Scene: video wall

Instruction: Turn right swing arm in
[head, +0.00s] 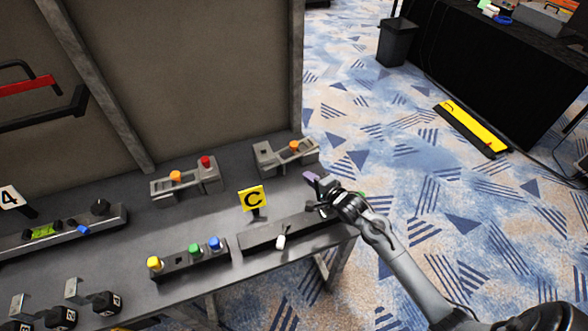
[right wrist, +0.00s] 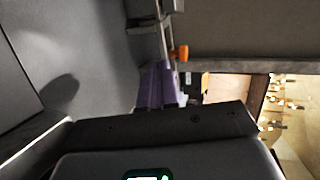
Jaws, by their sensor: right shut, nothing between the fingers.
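A grey slotted fixture (head: 287,155) with an orange knob (head: 294,146) stands at the bench's back right corner. It looks like the right swing arm, though I cannot be sure. In the right wrist view the orange knob (right wrist: 181,53) shows just beyond my fingers. My right gripper (head: 311,178) is in front of this fixture, over the bench's right end. Its purple fingers (right wrist: 160,86) are shut and empty. I cannot tell whether they touch the fixture. My left gripper is not in view.
A similar fixture (head: 185,181) with orange and red knobs stands to the left. A yellow C sign (head: 252,198), a button strip (head: 188,263) and a white-switch strip (head: 261,241) are nearer the front. A brown panel (head: 200,70) rises behind. Open carpet lies right.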

